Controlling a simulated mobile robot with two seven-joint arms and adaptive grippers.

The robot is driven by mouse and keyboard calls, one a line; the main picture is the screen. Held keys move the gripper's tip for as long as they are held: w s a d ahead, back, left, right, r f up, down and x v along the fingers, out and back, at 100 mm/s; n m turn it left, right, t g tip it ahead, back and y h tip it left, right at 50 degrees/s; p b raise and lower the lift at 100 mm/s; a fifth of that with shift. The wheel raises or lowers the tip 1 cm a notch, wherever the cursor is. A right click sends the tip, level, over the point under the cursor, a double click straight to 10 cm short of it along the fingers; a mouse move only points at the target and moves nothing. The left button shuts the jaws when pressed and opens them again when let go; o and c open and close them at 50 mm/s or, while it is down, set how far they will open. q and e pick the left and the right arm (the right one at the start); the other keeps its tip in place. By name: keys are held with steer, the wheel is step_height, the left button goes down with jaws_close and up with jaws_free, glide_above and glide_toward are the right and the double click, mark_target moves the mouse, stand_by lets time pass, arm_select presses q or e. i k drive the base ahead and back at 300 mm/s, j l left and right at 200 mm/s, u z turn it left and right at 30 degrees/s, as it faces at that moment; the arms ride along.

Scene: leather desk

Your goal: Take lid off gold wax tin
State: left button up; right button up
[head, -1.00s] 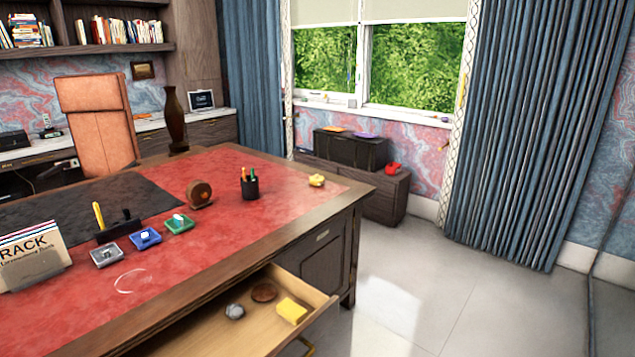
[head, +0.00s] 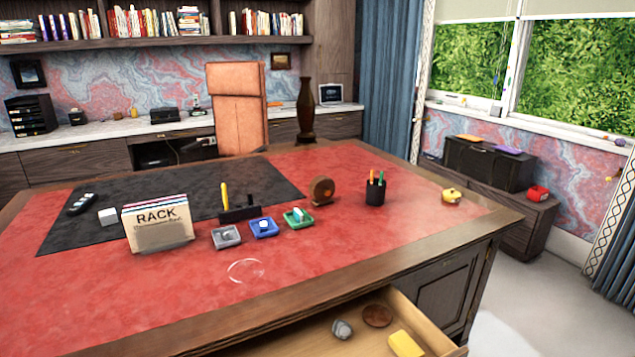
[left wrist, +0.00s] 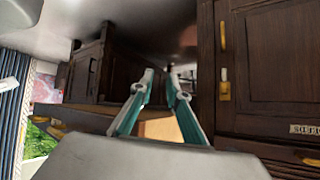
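I cannot pick out a gold wax tin with certainty. A small gold-yellow object (head: 451,195) stands on the right end of the red desk top; its shape and any lid are too small to tell. In the open drawer lie a round brown disc (head: 377,316), a grey lump (head: 342,329) and a yellow block (head: 405,344). My left gripper (left wrist: 160,78) shows in the left wrist view, its teal fingers apart with nothing between them. It faces dark wooden cabinet fronts and is out of the head view. My right gripper is in neither view.
The desk (head: 330,265) holds a card rack (head: 158,225), several small trays, a pen cup (head: 375,190) and a round brown object (head: 321,190). The open drawer (head: 300,340) sticks out at the front. Floor (head: 545,300) is clear at the right.

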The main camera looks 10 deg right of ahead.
mark_target(451, 193)
steer(key=i+l+u, duration=0.15)
steer(key=l, duration=0.35)
steer(key=l+u, duration=0.2)
steer(key=l, duration=0.25)
steer(key=l+u, duration=0.1)
steer(key=l, duration=0.9)
